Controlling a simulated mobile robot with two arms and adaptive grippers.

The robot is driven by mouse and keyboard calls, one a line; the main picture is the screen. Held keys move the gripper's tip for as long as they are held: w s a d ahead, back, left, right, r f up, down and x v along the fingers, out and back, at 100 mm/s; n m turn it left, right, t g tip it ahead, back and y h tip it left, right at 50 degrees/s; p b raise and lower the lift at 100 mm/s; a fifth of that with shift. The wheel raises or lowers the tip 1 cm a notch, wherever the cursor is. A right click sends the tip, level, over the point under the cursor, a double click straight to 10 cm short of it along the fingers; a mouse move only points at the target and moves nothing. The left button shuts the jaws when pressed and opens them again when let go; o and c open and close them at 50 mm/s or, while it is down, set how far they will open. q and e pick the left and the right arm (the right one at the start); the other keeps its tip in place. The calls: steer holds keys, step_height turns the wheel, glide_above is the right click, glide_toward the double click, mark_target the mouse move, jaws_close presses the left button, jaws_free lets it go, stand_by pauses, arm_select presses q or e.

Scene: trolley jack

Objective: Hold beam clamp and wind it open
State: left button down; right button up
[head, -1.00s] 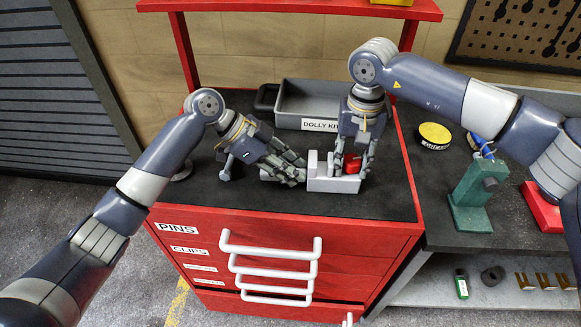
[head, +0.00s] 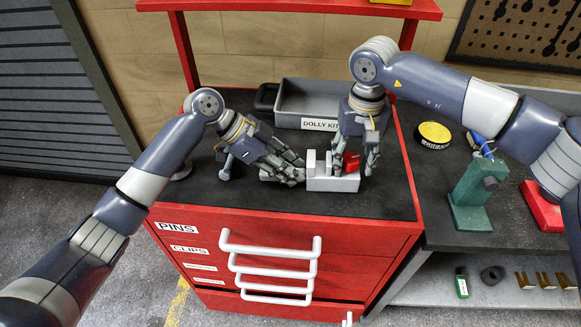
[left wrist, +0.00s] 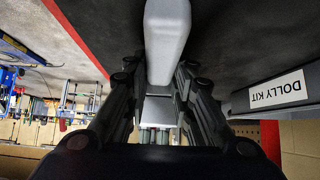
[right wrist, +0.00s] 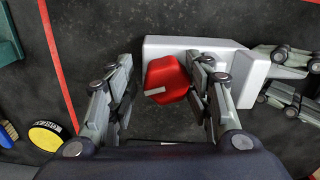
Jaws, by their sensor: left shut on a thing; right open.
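The beam clamp (head: 333,184) is a pale grey block with an upright jaw, lying on the black top of the red cabinet. A red knob (head: 351,161) sits at its right part. My left gripper (head: 299,174) is shut on the clamp's left end; the pale bar (left wrist: 167,45) shows between its fingers in the left wrist view. My right gripper (head: 355,168) points down over the knob and is open. In the right wrist view the knob (right wrist: 166,80) lies between its fingers, close to the right finger and clear of the left one.
A grey tray labelled DOLLY KIT (head: 305,105) stands behind the clamp. A green vise-like stand (head: 472,195) and a yellow-topped tin (head: 433,135) are on the bench at right. The front of the cabinet top is clear.

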mark_target(356, 158)
step_height(356, 158, up, 12)
stand_by(0.4)
steer(key=shift+c, duration=0.2)
steer(key=f+m+y, duration=0.1)
steer(key=f+m, duration=0.2)
steer(key=m, duration=0.4)
steer(key=f+m+y, duration=0.1)
steer(key=f+m, duration=0.2)
steer(key=m, duration=0.4)
steer(key=f+m+t+y, duration=0.1)
steer(key=f+m+y, duration=0.1)
steer(key=m, duration=0.5)
steer(key=shift+s+a+f+m, duration=0.1)
steer(key=shift+a+f+m, duration=0.2)
steer(key=shift+f, duration=0.4)
steer(key=c, duration=1.1)
